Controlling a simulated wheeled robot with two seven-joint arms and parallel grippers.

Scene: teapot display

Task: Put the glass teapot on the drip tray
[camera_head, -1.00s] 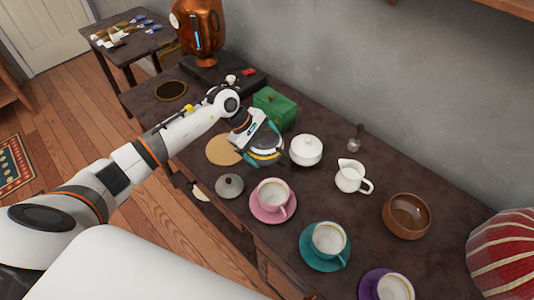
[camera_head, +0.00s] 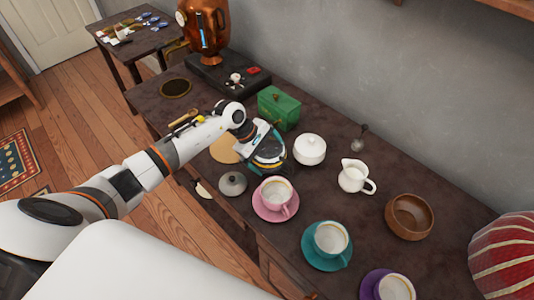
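My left gripper (camera_head: 266,163) points down over the table beside the tan round mat. A dark, partly see-through rounded shape beneath it looks like the glass teapot (camera_head: 268,156). The gripper hides much of it, and I cannot tell whether the fingers are closed on it or whether it touches the table. A dark round disc with a gold rim (camera_head: 175,88) lies at the far left end of the table. A black slab (camera_head: 256,83) lies beside the copper urn. I cannot tell which of these is the drip tray. My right gripper is out of view.
A copper urn (camera_head: 205,30) stands behind.

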